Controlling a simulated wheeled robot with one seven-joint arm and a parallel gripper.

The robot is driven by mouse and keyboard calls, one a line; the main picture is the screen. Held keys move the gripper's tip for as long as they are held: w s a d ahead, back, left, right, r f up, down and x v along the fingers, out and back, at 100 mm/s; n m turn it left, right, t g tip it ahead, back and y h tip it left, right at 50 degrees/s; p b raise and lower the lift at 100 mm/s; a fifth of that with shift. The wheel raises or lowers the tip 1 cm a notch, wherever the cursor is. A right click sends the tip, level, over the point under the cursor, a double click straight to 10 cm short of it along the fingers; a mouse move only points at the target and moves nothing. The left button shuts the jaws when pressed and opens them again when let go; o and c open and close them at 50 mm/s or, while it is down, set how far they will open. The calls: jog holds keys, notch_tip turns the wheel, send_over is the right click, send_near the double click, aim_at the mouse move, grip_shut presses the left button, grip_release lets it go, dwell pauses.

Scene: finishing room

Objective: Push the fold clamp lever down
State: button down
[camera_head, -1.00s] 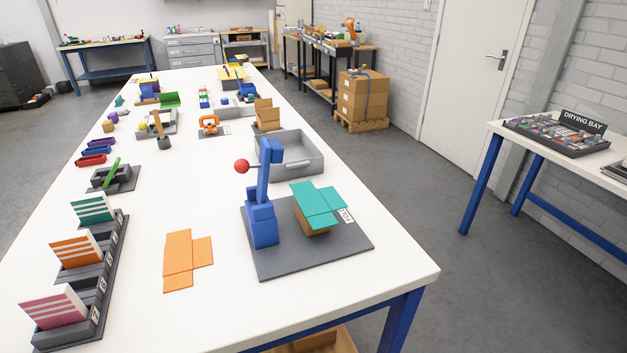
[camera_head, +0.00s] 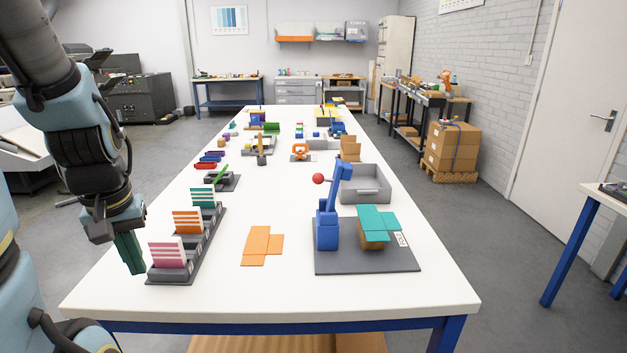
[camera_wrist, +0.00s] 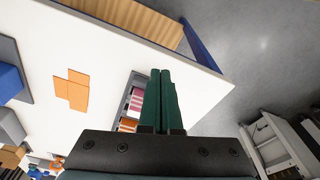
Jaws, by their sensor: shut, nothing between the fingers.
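The fold clamp is a blue stand (camera_head: 327,228) on a dark grey base plate (camera_head: 350,262) near the front right of the white table. Its blue lever (camera_head: 340,182) points up, with a red ball knob (camera_head: 318,178) at its upper left. Beside the stand, a teal folded sheet (camera_head: 376,220) lies on a brown block (camera_head: 372,240). My gripper (camera_head: 132,254) has green fingers, closed and empty, at the left near the card rack, well apart from the clamp. The fingers also show in the wrist view (camera_wrist: 162,100).
A dark rack (camera_head: 200,250) with pink, orange and teal striped cards stands close to my gripper. A flat orange cutout (camera_head: 262,245) lies between rack and clamp. A grey tray (camera_head: 365,190) sits behind the clamp. The table's front strip is clear.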

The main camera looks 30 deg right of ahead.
jog(key=w+d+r+t+h+b, duration=0.1)
jog(key=w+d+b, duration=0.2)
jog(key=d+b, duration=0.3)
jog(key=w+d+r+t+h+b, duration=0.15)
jog(key=w+d+b, duration=0.25)
jog(key=d, duration=0.4)
jog(key=s+d+r+h+b, duration=0.1)
jog(key=s+d+r+b, duration=0.1)
jog(key=d+r, duration=0.3)
jog(key=s+d+r+t+h+b, duration=0.1)
jog(key=d+r+b, duration=0.3)
jog(key=d, duration=0.4)
jog(key=shift+s+r+h, duration=0.35)
jog(key=shift+h, duration=0.2)
jog(key=shift+f, duration=0.15)
